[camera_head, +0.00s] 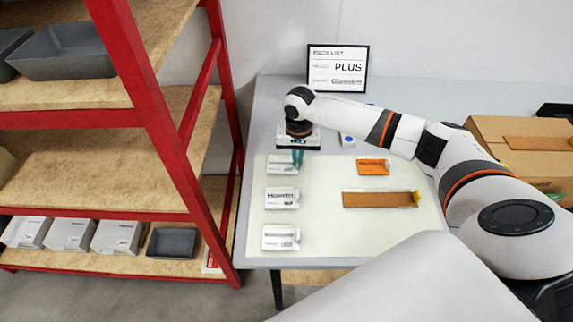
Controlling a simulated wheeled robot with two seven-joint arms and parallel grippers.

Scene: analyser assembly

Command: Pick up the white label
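Three white label-like pieces with dark print lie in a column on the left of the pale mat (330,225): a far one (280,170), a middle one (281,199) and a near one (280,238). Which of them is the task's white label I cannot tell. My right gripper (298,158) points down at the right end of the far white piece. Its dark teal fingertips are close together and partly cover that end. I cannot tell whether they touch or hold it. My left gripper is not in view.
An orange label (373,167) and a brown strip (376,199) lie on the mat's right side. A framed pack list (337,69) stands at the back. A red shelf rack (165,120) is at left, a cardboard box (500,130) at right. The mat's front middle is clear.

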